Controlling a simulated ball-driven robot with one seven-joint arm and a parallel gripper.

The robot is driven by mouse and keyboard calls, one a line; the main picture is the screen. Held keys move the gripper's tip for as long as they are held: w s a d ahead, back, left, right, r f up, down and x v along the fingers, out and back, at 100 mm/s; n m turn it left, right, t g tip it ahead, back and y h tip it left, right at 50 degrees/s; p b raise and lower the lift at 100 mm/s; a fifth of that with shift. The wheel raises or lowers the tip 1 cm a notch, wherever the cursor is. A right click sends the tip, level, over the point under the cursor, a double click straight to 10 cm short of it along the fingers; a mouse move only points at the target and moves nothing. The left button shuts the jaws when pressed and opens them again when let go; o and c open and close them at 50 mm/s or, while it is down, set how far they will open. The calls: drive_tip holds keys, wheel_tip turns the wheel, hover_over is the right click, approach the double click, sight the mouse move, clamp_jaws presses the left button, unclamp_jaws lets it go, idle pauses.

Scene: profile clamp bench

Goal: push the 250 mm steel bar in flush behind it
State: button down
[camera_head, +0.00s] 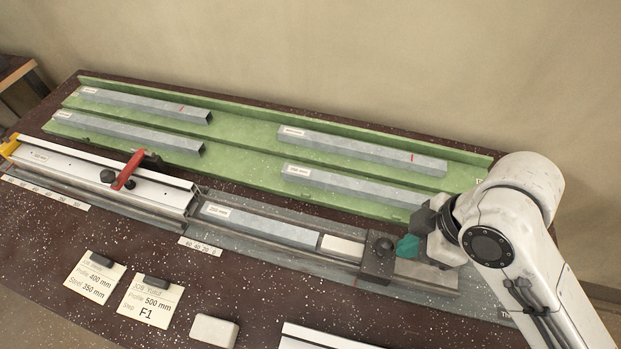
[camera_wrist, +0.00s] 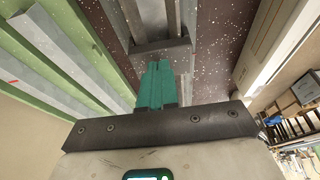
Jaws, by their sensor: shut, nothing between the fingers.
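A grey steel bar (camera_head: 262,227) with a white label lies in the front channel, in line with the white profile (camera_head: 150,182) to its left. I cannot tell whether their ends touch. A white block (camera_head: 342,247) sits at the bar's right end, and a dark block with a knob (camera_head: 377,263) stands to the right of that. My gripper (camera_head: 407,247) is shut and empty, its teal fingers just right of the dark block. In the wrist view the teal fingertips (camera_wrist: 157,72) point at the dark block (camera_wrist: 160,46); contact is unclear.
A green rack (camera_head: 240,140) behind the channel holds several grey bars. A red clamp lever (camera_head: 128,170) sits over the profile. Two note cards (camera_head: 150,300), a pale block (camera_head: 214,330) and a white strip (camera_head: 320,338) lie in front on the speckled bench.

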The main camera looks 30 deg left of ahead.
drive_tip(key=shift+s+a+p, duration=0.7)
drive_tip(key=shift+s+a, duration=0.25)
drive_tip(key=shift+a, duration=2.25)
drive_tip(key=shift+s+a+p, duration=0.65)
drive_tip(key=shift+s+a, duration=0.25)
drive_tip(key=shift+a, duration=2.25)
drive_tip(key=shift+s+a+p, duration=0.7)
drive_tip(key=shift+s+a, duration=0.25)
drive_tip(key=shift+a, duration=2.25)
drive_tip(key=shift+s+a+p, duration=0.15)
drive_tip(key=shift+s+a, duration=0.2)
drive_tip(key=shift+a, duration=0.95)
drive_tip(key=shift+s+a+p, duration=0.2)
drive_tip(key=shift+s+a, duration=0.2)
drive_tip(key=shift+a, duration=0.9)
drive_tip(key=shift+s+a+p, duration=0.15)
drive_tip(key=shift+s+a, duration=0.2)
drive_tip(key=shift+a, duration=0.95)
drive_tip(key=shift+s+a, duration=0.1)
drive_tip(key=shift+a, duration=0.4)
drive_tip(key=shift+d, duration=0.1)
drive_tip(key=shift+w+d+p, duration=0.2)
drive_tip(key=shift+d+p, duration=0.25)
drive_tip(key=shift+d, duration=0.2)
wheel_tip(320, 180, up, 7)
drive_tip(key=p, duration=0.6)
drive_tip(key=shift+p, duration=0.3)
